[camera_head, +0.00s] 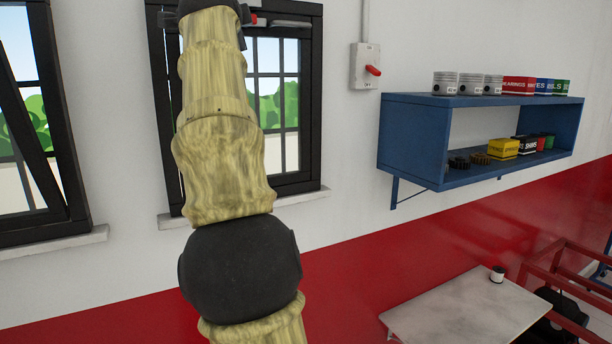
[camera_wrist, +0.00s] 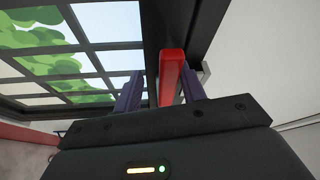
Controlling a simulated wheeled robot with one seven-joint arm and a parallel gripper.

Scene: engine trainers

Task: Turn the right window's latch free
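The right window (camera_head: 310,100) has a black frame with several panes and fills much of the wrist view (camera_wrist: 105,47). Its red latch handle (camera_wrist: 171,62) stands out from the frame in the wrist view. My gripper (camera_wrist: 160,78) has its two dark purple fingers apart, one on each side of the red handle. A gap shows between the left finger and the handle; the right finger is close beside it, and I cannot tell whether it touches. In the head view my arm covers the window's left part, and my gripper cannot be made out clearly at the top edge.
The left window (camera_head: 75,130) has a slanted sash. A switch box (camera_head: 362,62) with a red lever is on the wall right of the right window. Farther right are a blue shelf (camera_head: 415,140) with pistons and boxes, and a pale tabletop (camera_head: 450,315). A sill (camera_head: 310,195) juts out below the right window.

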